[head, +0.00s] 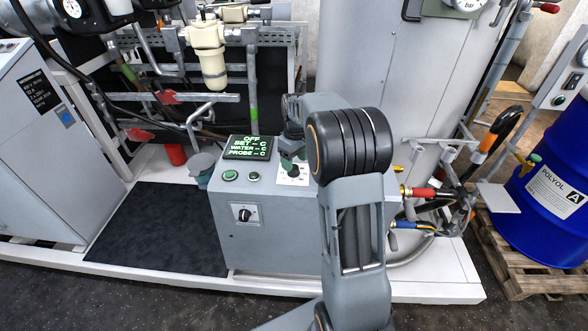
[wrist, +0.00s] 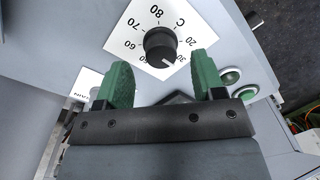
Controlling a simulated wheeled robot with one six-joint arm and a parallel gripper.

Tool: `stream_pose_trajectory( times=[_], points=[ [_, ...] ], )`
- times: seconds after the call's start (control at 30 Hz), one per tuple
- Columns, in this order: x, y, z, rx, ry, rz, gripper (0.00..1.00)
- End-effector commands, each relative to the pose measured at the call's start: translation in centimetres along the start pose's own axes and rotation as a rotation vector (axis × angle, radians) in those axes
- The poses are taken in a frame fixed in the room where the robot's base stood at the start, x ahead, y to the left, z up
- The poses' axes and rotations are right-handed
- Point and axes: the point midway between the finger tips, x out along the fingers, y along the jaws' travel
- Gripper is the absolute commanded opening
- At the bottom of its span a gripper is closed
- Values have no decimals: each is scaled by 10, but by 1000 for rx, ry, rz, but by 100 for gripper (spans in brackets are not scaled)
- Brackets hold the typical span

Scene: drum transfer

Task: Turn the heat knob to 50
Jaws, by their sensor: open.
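The heat knob (wrist: 160,43) is black and round, on a white square dial plate (wrist: 130,40) with numbers including 80, 70, 30 and 20. The cabinet's display (head: 247,147) reads OFF, with SET, WATER and PROBE showing no values.
Two green buttons (head: 242,176) sit beside the dial plate. A black rotary switch (head: 244,213) is on the cabinet's front. A tall grey tank (head: 420,70) stands behind my arm, with hoses at its right. A blue drum (head: 550,175) stands on a pallet at far right.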

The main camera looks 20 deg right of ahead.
Motion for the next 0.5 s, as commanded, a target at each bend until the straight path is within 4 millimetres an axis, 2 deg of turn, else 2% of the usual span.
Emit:
stream_pose_trajectory(
  times=[0.2, 0.5],
  points=[
    [26, 0, 0, 0, -1, -1, 62],
    [36, 0, 0, 0, 0, 0, 62]
  ],
)
